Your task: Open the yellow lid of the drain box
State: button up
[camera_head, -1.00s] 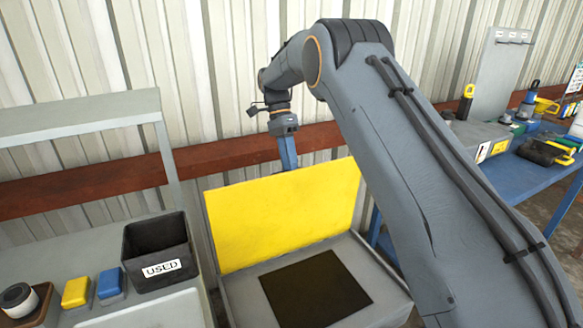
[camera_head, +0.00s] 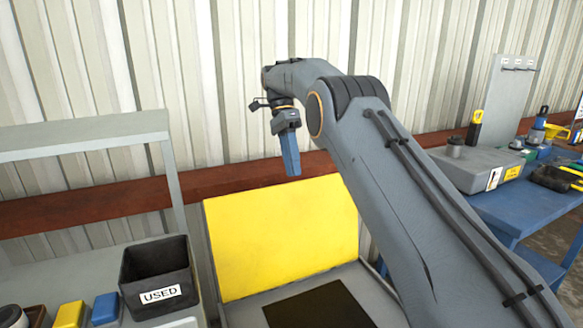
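The yellow lid (camera_head: 282,238) of the drain box stands raised and near upright along the back of the grey box (camera_head: 245,312). A dark square opening or panel (camera_head: 322,308) shows in the box's top, cut off by the lower picture edge. My gripper (camera_head: 291,164) hangs pointing down just above the lid's top edge, apart from it in the picture. Its blue fingers look close together, seen from the side, and I cannot tell whether they are open or shut. I see nothing held.
A black bin marked USED (camera_head: 158,275) stands left of the box, beside a blue block (camera_head: 105,309) and a yellow block (camera_head: 69,315). A blue bench (camera_head: 520,208) with tools is at right. A corrugated wall (camera_head: 420,60) with a red-brown rail (camera_head: 105,201) stands behind.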

jog(key=shift+r, duration=0.1)
jog(key=c, duration=0.5)
jog(key=shift+w+d+r+n, duration=0.15)
jog(key=shift+w+n, duration=0.1)
jog(key=shift+n, duration=0.25)
grip_shut()
jog(key=shift+w+d+r+n+t+p, duration=0.2)
jog(key=shift+w+n+t+p, duration=0.15)
jog(key=shift+n, duration=0.35)
jog(key=w+d+r+n+t+y+p, duration=0.3)
jog(key=w+d+r+n+t, duration=0.25)
jog(key=n, duration=0.95)
notch_tip(320, 180, down, 10)
jog(key=s+p, duration=0.2)
jog(key=p, duration=0.4)
jog(key=shift+n+p, duration=0.3)
jog(key=shift+p, duration=0.1)
